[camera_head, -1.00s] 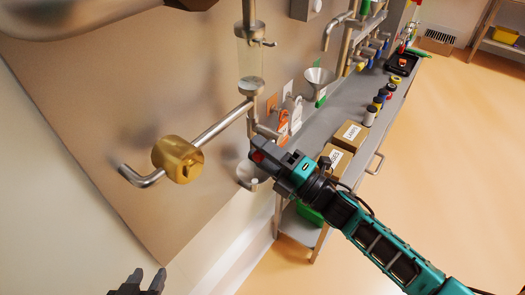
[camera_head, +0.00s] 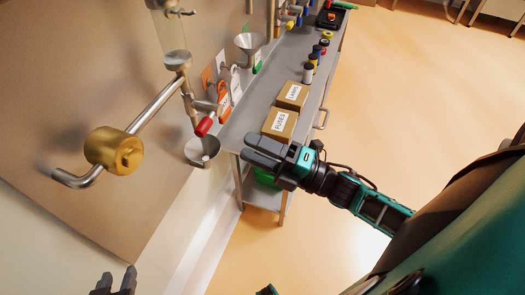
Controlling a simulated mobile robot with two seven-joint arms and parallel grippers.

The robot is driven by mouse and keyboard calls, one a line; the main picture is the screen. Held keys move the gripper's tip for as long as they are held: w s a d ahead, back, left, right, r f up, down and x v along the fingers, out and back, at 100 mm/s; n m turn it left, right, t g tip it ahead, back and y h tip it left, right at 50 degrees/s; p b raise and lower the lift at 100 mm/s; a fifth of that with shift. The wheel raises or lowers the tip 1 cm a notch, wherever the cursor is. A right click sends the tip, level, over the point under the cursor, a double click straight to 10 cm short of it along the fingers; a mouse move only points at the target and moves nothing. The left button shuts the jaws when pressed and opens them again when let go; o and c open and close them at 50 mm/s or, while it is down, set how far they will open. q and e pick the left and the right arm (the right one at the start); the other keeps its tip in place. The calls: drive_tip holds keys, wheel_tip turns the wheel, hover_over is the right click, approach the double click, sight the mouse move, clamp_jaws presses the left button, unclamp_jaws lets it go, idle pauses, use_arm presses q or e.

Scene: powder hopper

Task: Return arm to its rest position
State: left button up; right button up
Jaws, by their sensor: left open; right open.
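My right gripper (camera_head: 249,149) is open and empty, to the right of the pipework and in front of the workbench's near end. A clear gap separates it from the red-ended lever (camera_head: 204,126) on the hopper outlet. A pale bowl (camera_head: 201,151) sits below that lever. My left gripper (camera_head: 116,275) shows only its fingertips at the bottom left edge, open and empty. The clear hopper tube (camera_head: 168,36) stands above the valve pipe. A brass cylinder (camera_head: 114,150) sits on the bent metal arm at left.
The grey workbench (camera_head: 262,100) runs along the wall with two labelled boxes, FUSES (camera_head: 279,124) and LAMPS (camera_head: 292,96), and several small cans. A metal funnel (camera_head: 249,43) hangs on the wall side. Open floor (camera_head: 400,110) lies to the right.

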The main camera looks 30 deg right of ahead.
drive_tip(key=shift+s+d+f, duration=0.15)
drive_tip(key=shift+s+d, duration=0.3)
drive_tip(key=shift+s, duration=0.1)
use_arm(q)
drive_tip(key=r+p, duration=0.1)
drive_tip(key=a+r+p, duration=0.1)
drive_tip(key=p, duration=0.1)
drive_tip(key=s+r+p, duration=0.1)
drive_tip(key=p, duration=0.1)
drive_tip(key=shift+a+y, duration=0.3)
drive_tip(key=shift+y, duration=0.1)
use_arm(e)
drive_tip(key=s+a+f+m+g+h, duration=0.1)
drive_tip(key=f+m+h, duration=0.4)
drive_tip(key=m, duration=0.6)
drive_tip(key=s+a+f+m+g+h, duration=0.1)
drive_tip(key=s+f+m+g+h, duration=0.3)
drive_tip(key=m, duration=0.8)
drive_tip(key=shift+f+h, duration=0.45)
drive_tip(key=shift+h, duration=0.35)
use_arm(q)
drive_tip(key=shift+d+f, duration=0.1)
drive_tip(key=shift+d, duration=0.05)
